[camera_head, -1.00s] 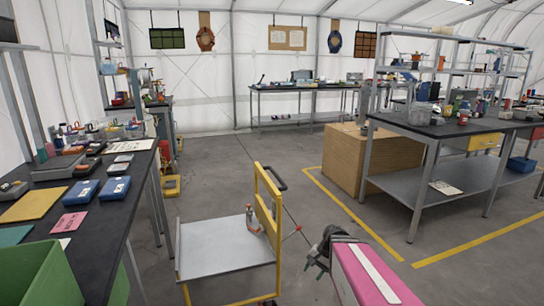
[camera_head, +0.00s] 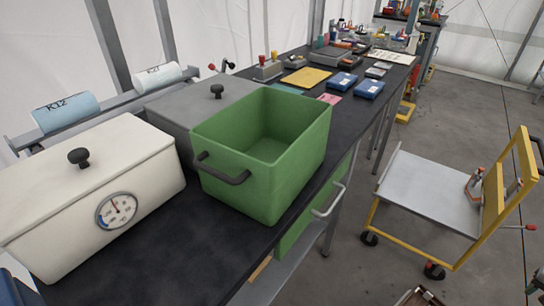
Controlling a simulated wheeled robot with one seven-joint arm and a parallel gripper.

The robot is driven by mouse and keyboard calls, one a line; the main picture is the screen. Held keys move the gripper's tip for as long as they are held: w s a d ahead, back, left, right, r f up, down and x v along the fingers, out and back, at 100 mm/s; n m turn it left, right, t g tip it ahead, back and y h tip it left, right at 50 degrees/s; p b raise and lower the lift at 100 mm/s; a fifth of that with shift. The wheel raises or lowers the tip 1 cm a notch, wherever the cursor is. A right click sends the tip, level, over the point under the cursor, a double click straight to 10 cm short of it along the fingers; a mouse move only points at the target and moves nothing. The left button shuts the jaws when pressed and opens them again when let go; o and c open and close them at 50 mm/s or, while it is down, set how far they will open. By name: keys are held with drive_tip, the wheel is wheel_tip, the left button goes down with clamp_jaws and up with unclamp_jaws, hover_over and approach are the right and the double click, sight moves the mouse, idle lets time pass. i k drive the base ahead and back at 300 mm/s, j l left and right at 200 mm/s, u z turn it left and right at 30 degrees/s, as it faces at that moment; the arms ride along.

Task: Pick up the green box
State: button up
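The green box (camera_head: 290,178) is an open-topped, empty bin with a dark handle on its near side. It stands upright on the black table (camera_head: 198,262) in the middle of the head view, close to the table's right edge. My gripper cannot be made out in the head view now, and nothing is touching the box. A small dark shape is cut off at the bottom edge, and I cannot tell what it is.
A white lidded box with a gauge (camera_head: 90,195) stands left of the green box. A grey lidded box (camera_head: 185,110) is close behind it. Blue cases (camera_head: 343,81) lie farther along the table. A yellow-framed trolley (camera_head: 430,193) stands on the floor at right.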

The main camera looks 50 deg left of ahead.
sight(255, 155)
drive_tip(key=k+l+u, duration=0.4)
drive_tip(key=k+l, duration=0.3)
drive_tip(key=k+u, duration=0.1)
drive_tip(key=u, duration=1.8)
drive_tip(key=k+u, duration=0.15)
drive_tip(key=u, duration=0.15)
drive_tip(key=k, duration=0.35)
drive_tip(key=i, duration=0.5)
